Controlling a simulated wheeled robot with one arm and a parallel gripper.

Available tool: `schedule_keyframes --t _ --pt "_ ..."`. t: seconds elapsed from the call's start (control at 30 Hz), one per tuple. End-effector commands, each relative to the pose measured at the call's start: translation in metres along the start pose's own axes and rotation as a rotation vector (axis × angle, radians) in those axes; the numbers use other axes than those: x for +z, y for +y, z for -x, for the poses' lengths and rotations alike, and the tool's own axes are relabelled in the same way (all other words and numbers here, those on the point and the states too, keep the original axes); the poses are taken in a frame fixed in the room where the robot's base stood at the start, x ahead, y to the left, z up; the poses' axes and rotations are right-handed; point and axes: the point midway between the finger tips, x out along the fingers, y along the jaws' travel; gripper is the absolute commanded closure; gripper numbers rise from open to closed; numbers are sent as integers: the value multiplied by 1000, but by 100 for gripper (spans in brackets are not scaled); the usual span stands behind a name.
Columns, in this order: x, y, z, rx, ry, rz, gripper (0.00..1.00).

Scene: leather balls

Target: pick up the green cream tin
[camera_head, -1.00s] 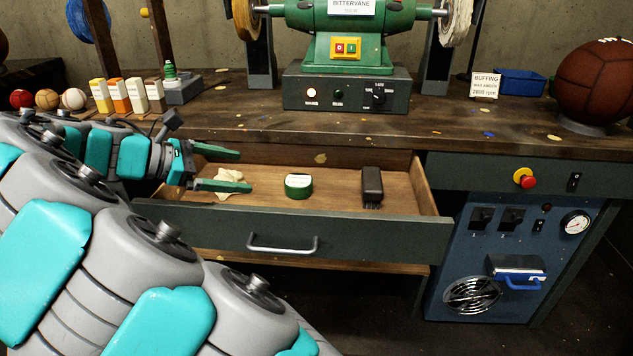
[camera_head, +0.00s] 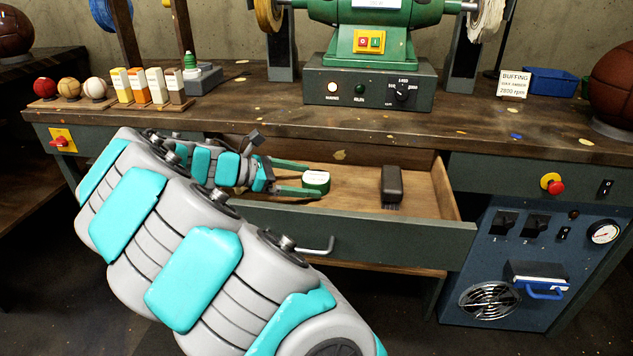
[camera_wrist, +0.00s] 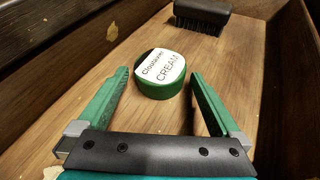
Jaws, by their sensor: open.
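The green cream tin (camera_head: 316,181) lies in the open drawer, with a white lid label. In the wrist view the tin (camera_wrist: 161,82) reads "CREAM" and sits just beyond and between my fingertips. My gripper (camera_head: 304,178) is inside the drawer with its two green fingers spread to either side of the tin's near edge. In the wrist view my gripper (camera_wrist: 158,74) is open and empty, with a gap between each finger and the tin.
A dark brush (camera_head: 392,184) lies in the drawer to the right of the tin. The workbench top (camera_head: 480,125) overhangs the drawer's back. Bare drawer floor lies between tin and brush.

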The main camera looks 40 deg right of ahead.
Motion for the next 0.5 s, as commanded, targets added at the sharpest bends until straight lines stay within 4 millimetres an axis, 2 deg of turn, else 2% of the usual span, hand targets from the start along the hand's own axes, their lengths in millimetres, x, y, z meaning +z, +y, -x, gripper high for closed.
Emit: schedule_keyframes --t 0.1,0.33,0.5 --pt "1 -1 -15 -3 -1 0 0" --pt "0 0 -17 0 1 0 0" --pt "0 0 -17 0 1 0 18"
